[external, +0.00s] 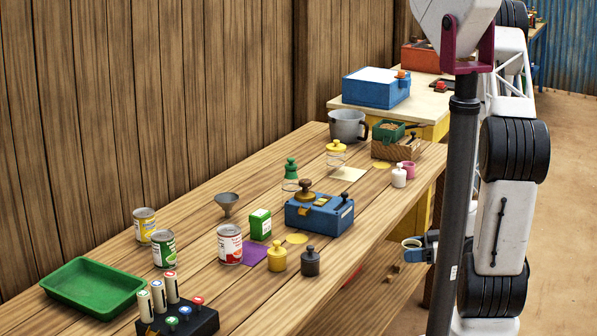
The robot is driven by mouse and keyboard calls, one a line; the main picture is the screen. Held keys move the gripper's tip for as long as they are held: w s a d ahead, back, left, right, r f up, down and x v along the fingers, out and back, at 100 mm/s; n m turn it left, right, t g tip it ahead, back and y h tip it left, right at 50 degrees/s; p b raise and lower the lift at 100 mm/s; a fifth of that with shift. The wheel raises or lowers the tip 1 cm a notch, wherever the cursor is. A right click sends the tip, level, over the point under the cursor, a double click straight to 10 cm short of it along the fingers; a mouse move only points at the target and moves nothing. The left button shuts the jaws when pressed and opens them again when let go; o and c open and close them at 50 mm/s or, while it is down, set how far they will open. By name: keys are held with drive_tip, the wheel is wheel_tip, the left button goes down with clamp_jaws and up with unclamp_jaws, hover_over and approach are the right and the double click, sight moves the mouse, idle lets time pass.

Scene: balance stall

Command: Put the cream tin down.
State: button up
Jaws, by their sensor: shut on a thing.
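My gripper (418,248) is low at the right, just off the right edge of the wooden table. It is shut on a small round thing with a pale cream top, which looks like the cream tin (411,242). The tin appears about upright, held in the air beside the table. Its lower part is partly hidden by the gripper.
The wooden table (345,275) holds a blue scale box (320,214), yellow (278,259) and dark (310,262) weights, a green tray (92,288), several cans and a purple square (252,256). Bare planks lie right of the blue box.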

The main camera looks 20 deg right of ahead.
approach(325, 257)
drive_tip(key=shift+w+a+r, duration=0.35)
drive_tip(key=shift+a, duration=0.65)
drive_tip(key=shift+w+a+r, duration=0.3)
drive_tip(key=shift+w+a, duration=0.05)
drive_tip(key=shift+a, duration=0.6)
drive_tip(key=shift+w+a+r, duration=0.35)
drive_tip(key=shift+w+a, duration=0.05)
drive_tip(key=shift+a, duration=0.6)
drive_tip(key=shift+a, duration=0.1)
drive_tip(key=shift+r+x, duration=0.2)
drive_tip(key=shift+x, duration=1.2)
drive_tip(key=shift+w+a+f, duration=0.1)
drive_tip(key=shift+w+a, duration=0.05)
drive_tip(key=shift+a, duration=0.15)
drive_tip(key=shift+f, duration=0.1)
drive_tip(key=o, duration=0.9)
drive_tip(key=shift+f, duration=0.1)
drive_tip(key=shift+v, duration=3.9)
drive_tip(key=shift+w, duration=0.1)
